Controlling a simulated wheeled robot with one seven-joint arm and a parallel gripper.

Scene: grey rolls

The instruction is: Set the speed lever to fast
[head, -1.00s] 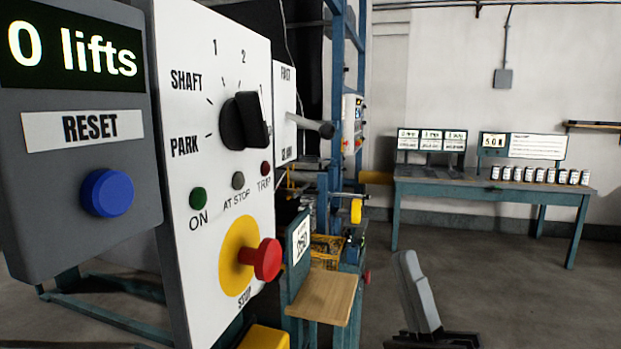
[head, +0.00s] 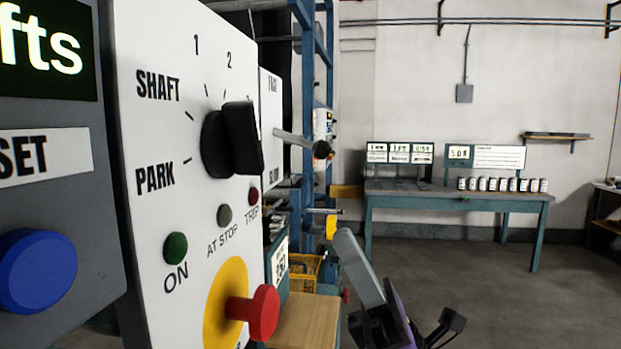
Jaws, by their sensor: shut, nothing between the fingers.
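The speed lever (head: 298,140) is a pale rod with a dark round knob. It sticks out to the right from a narrow white plate (head: 270,115), seen nearly edge-on behind the main panel. The plate's upper label seems to read FAST and its lower one SLOW. The rod meets the plate about midway between them; its exact setting is hard to judge from this angle. My gripper (head: 447,323), dark and partly cut off, is low at the bottom right, well below and right of the lever, not touching it. It appears shut and empty.
The white panel (head: 165,130) close by carries a black rotary knob (head: 232,140) and a protruding red stop button (head: 256,312). A blue reset button (head: 36,270) is at left. A blue frame stands behind the lever. A teal table (head: 455,197) with several small cans is farther back.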

